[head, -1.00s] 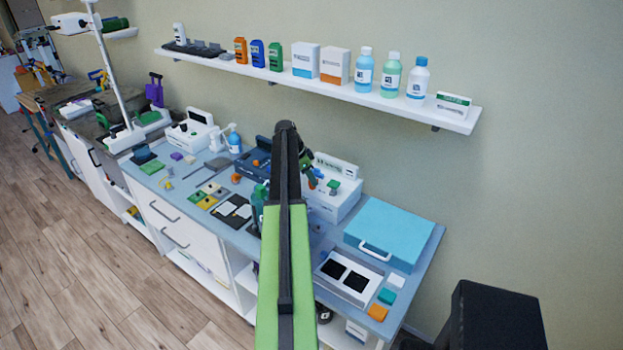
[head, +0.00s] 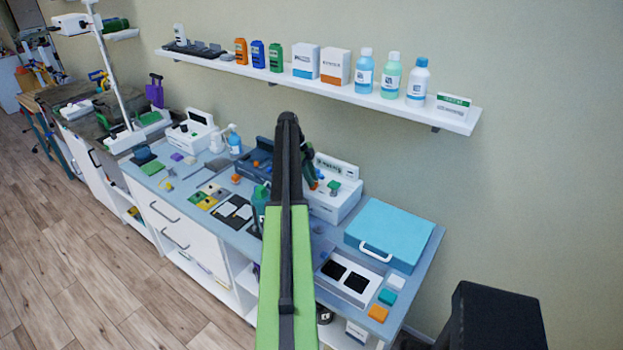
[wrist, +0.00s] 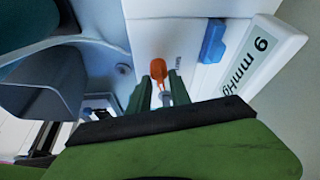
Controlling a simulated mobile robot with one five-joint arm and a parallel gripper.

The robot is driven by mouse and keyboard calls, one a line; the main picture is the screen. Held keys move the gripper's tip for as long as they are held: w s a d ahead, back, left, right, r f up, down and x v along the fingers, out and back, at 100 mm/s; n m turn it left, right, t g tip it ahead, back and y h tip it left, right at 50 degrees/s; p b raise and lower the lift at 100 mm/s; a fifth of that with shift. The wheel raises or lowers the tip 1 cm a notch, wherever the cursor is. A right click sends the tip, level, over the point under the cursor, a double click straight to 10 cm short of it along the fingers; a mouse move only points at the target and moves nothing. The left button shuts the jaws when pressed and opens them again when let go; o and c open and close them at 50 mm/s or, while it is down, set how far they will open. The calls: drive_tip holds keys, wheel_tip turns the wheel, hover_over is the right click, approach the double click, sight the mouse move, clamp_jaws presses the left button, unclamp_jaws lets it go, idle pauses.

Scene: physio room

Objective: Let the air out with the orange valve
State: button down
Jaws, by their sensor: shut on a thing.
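The orange valve (wrist: 157,70) shows in the wrist view as a small orange knob on a pale stem, on the white face of a device. My gripper (wrist: 160,92) is shut on it, with one dark green finger on each side and the knob's top showing beyond the fingertips. The device's display (wrist: 265,55) shows one digit and "mmHg", turned in the view. A blue part (wrist: 213,41) sits between valve and display. In the head view the white device (head: 345,205) stands on the bench, and my arm hides part of it and the valve.
A dark grey-blue bin-like body (wrist: 45,85) lies left of the fingers in the wrist view. In the head view a turquoise case (head: 400,230) and a white tray with black pads (head: 335,290) are at right. A shelf (head: 300,78) with bottles hangs above.

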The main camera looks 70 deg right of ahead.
drive_tip(key=shift+m, duration=0.3)
drive_tip(key=c, duration=1.5)
unclamp_jaws()
drive_tip(key=shift+r, duration=0.1)
